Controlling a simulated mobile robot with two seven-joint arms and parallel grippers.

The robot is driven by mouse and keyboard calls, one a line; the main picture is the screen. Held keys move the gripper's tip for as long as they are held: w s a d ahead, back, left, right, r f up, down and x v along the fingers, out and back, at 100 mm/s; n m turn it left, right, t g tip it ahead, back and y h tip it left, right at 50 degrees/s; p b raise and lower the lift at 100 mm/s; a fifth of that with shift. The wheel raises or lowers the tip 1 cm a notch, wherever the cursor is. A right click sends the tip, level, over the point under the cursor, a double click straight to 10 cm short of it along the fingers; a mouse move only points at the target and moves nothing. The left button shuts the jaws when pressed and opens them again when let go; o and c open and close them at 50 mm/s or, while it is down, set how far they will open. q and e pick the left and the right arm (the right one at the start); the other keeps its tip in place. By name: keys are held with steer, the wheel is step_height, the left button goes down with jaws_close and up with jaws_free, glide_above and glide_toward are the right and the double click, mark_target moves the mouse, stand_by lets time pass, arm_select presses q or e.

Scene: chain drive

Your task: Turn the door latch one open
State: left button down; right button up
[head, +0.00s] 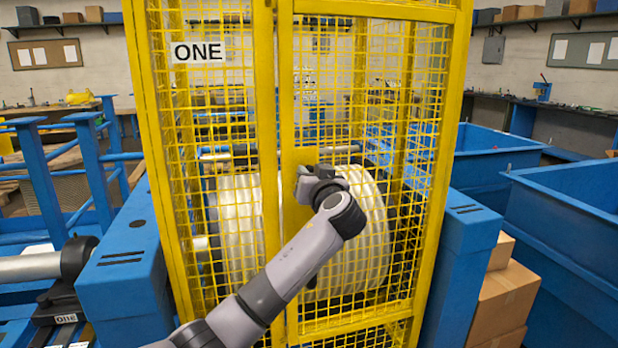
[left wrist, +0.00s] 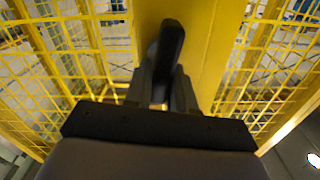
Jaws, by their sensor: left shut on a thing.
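The yellow mesh cage carries a sign reading ONE (head: 198,51). Its mesh door (head: 366,12) is on the right of the front face and looks shut. In the left wrist view, the latch one handle (left wrist: 171,42) is a black lever on a yellow plate (left wrist: 212,45), pointing up the picture and tilted slightly. My left gripper (head: 309,178) is at the plate in the head view and mostly hides the lever there. In the left wrist view, the left gripper (left wrist: 163,88) is shut on the lever, one finger on each side. My right gripper is not in view.
A large white ribbed drum (head: 345,235) lies inside the cage. Blue posts (head: 125,255) flank the cage. Cardboard boxes (head: 505,300) and blue bins (head: 570,215) stand at the right. A blue rail frame (head: 45,180) is at the left.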

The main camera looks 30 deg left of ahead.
arm_select(q)
steer(key=m, duration=0.3)
steer(key=shift+w+d+f+m, duration=0.15)
steer(key=shift+w+d+m, duration=0.05)
steer(key=shift+m, duration=0.1)
steer(key=shift+w+d+f+m, duration=0.15)
steer(key=shift+f+m, duration=0.1)
steer(key=shift+m, duration=1.75)
steer(key=shift+w+d+f+m, duration=0.1)
steer(key=shift+f+m, duration=0.2)
steer(key=shift+m, duration=1.7)
steer(key=shift+w+d+f+m, duration=0.15)
steer(key=shift+f+m, duration=0.1)
steer(key=shift+m, duration=1.75)
steer(key=shift+a+m+p, duration=0.1)
steer(key=shift+m+p, duration=0.2)
steer(key=c, duration=1)
jaws_free()
steer(key=shift+c, duration=0.2)
